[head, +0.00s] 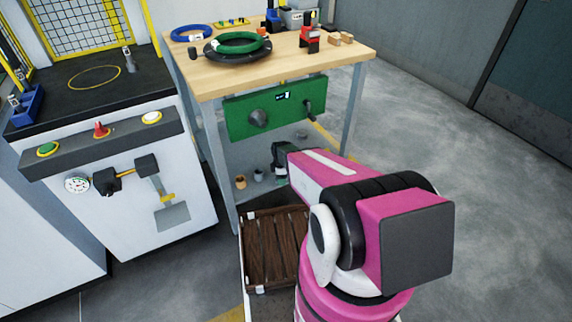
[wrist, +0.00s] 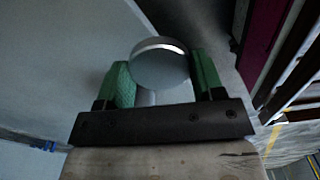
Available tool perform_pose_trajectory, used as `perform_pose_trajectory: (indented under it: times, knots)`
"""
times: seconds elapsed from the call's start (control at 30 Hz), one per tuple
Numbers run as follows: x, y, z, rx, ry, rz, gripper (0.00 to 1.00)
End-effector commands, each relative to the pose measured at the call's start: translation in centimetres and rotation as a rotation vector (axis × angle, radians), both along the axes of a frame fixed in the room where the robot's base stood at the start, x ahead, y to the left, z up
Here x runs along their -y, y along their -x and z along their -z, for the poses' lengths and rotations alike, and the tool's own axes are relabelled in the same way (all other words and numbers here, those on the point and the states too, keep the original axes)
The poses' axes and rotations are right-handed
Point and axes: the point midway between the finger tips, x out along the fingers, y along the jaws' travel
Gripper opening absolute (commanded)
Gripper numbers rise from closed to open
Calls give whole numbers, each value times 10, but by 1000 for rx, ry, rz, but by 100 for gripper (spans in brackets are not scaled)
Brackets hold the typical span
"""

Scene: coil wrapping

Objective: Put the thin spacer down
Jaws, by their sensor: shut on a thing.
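My gripper (wrist: 160,82) shows in the wrist view with its two green fingers on either side of a round, smooth grey piece (wrist: 160,68). A bright rim runs along its top edge. I take this piece to be the thin spacer; its thickness is hard to judge. In the head view my gripper (head: 280,163) is low under the front of the wooden table, by the lower shelf. My arm hides part of that area, and I cannot make out the spacer there. I cannot tell whether the piece touches a surface.
Small pots (head: 240,182) stand on the lower shelf, left of my gripper. A brown slatted crate (head: 262,245) is below. The wooden table (head: 310,68) carries a green ring (head: 240,42), a blue ring (head: 190,33) and a red device (head: 310,40). A green panel (head: 240,117) hangs beneath it.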

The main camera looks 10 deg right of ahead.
Motion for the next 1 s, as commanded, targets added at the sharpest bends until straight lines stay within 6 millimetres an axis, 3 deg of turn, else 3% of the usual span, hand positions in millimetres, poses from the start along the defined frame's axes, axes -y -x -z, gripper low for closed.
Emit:
perform_pose_trajectory:
  times: [0.1, 0.4, 0.77, 1.0]
  knots:
    - [13, -30, 1, 1, 0, 3, 36]
    - [43, -83, 1, 0, 0, 2, 36]
    - [55, -106, 0, 0, 0, 2, 36]
    - [56, -107, 33, -1, 0, 1, 36]
